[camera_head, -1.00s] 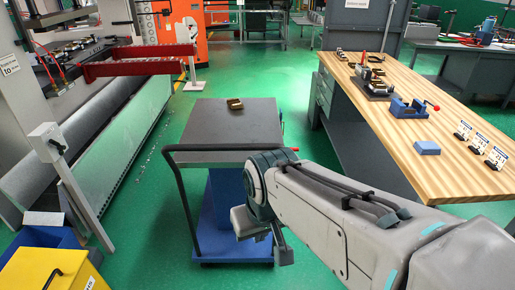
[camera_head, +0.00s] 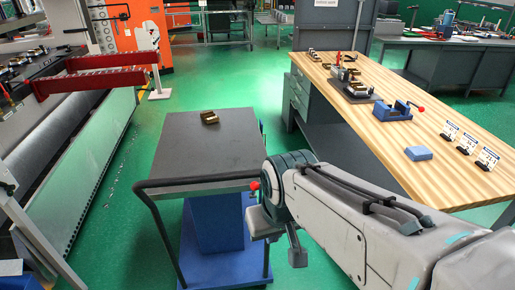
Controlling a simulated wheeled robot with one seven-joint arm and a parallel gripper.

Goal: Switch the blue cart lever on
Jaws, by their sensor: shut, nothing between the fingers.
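The cart has a dark grey top (camera_head: 222,145), a black push handle (camera_head: 165,183) and a blue base (camera_head: 228,268). A small red knob (camera_head: 254,186) shows at the cart's near right corner, just left of my arm's wrist. It looks like the lever's tip; its stem and its setting cannot be made out. My gripper (camera_head: 296,250) hangs below the wrist, in front of the cart's right side. It is shut and empty, and its fingertips are hard to make out. I cannot tell whether it touches the cart. My wrist hides part of the cart's right side.
A small brown block (camera_head: 209,117) lies on the cart top. A machine with red bars (camera_head: 95,75) stands at the left.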

